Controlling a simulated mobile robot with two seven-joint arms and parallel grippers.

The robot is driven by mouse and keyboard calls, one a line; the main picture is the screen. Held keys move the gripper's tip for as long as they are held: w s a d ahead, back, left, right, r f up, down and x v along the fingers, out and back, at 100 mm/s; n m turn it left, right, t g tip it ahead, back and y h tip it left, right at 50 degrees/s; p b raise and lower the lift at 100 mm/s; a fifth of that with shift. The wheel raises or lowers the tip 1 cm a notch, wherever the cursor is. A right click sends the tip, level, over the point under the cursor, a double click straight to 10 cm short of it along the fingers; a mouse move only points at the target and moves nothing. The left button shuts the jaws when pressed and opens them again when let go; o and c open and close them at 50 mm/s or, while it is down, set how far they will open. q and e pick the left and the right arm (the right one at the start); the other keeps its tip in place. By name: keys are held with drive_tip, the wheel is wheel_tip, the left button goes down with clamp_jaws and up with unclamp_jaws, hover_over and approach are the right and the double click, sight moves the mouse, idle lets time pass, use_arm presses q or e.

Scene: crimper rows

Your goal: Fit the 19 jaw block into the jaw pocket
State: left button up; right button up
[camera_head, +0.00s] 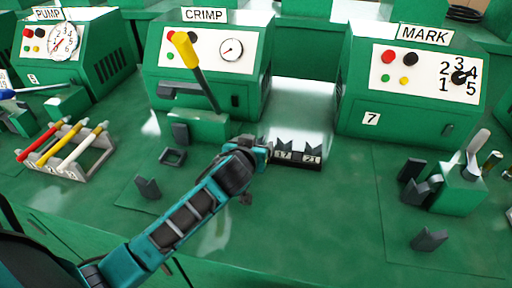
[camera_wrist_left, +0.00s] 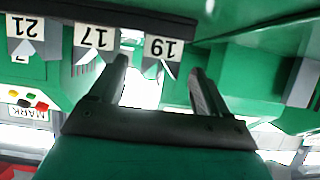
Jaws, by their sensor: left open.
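The 19 jaw block (camera_wrist_left: 151,68) is a grey notched block behind a white 19 label, seen in the left wrist view. My left gripper (camera_wrist_left: 159,66) is open, with one finger on each side of the 19 block; contact cannot be told. In the head view my left gripper (camera_head: 263,151) is at the left end of the dark jaw rack (camera_head: 298,166) and hides the 19 block. A small dark square frame (camera_head: 173,157), seemingly the jaw pocket, lies in front of the CRIMP machine (camera_head: 208,75). My right gripper is out of view.
Blocks 17 (camera_head: 284,147) and 21 (camera_head: 312,148) stand in the rack. A loose dark notched block (camera_head: 147,188) lies at front left. The MARK machine (camera_head: 410,85) stands at right. The green bench is clear between.

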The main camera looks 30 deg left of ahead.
use_arm(q)
drive_tip(key=shift+x, duration=1.25)
drive_tip(key=shift+c, duration=0.3)
drive_tip(key=shift+r, duration=0.1)
drive_tip(key=c, duration=1.3)
